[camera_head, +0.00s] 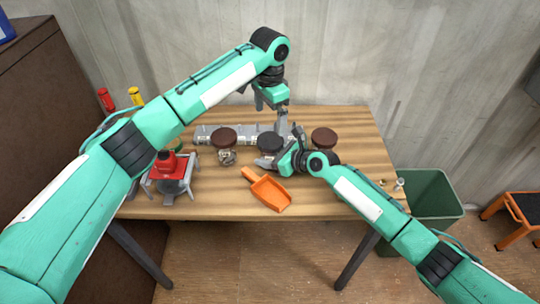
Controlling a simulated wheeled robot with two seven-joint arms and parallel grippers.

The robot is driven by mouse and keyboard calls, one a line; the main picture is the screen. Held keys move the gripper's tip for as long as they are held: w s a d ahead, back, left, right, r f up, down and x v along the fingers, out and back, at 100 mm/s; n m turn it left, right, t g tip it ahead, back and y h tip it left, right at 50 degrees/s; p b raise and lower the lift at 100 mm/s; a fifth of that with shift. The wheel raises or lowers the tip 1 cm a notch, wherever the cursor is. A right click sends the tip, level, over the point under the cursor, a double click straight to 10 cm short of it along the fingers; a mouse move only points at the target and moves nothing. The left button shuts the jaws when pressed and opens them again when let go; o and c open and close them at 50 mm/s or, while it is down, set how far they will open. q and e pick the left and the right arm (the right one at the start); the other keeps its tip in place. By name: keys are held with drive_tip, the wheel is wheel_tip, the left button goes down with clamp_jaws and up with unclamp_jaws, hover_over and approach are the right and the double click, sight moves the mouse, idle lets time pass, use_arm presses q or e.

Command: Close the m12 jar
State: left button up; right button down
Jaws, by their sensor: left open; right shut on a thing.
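Three jars with round lids stand in a row on the table. The left jar (227,156) has a brown lid (224,136). The middle jar has a near-black lid (270,141) on top; whether it is fully seated I cannot tell. The right jar has a brown lid (323,137), with its body mostly hidden by my arm. Which jar is m12 I cannot read. My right gripper (267,162) is shut on the middle jar, low on its body, hiding much of it. My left gripper (281,124) is open, pointing down just behind and right of the middle lid.
A grey labelled rack (205,134) lies behind the jars. An orange scoop (270,192) lies in front. A red-topped device on a grey stand (172,185) is at left. A green bin (428,190) stands right of the wooden table (215,203). The front table strip is mostly clear.

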use_arm(q)
wheel_tip(320, 180, up, 4)
drive_tip(key=shift+f, duration=0.1)
use_arm(e)
drive_tip(key=shift+c, duration=1.4)
unclamp_jaws()
drive_tip(key=shift+d, duration=0.1)
use_arm(q)
drive_tip(key=shift+f+b, duration=0.6)
drive_tip(key=shift+f, duration=0.05)
use_arm(e)
drive_tip(key=v, duration=1.3)
drive_tip(key=shift+s+d+r, duration=0.1)
drive_tip(key=shift+s+d, duration=0.1)
drive_tip(key=shift+s, duration=0.1)
use_arm(q)
drive_tip(key=shift+f, duration=0.1)
use_arm(e)
drive_tip(key=shift+s, duration=0.1)
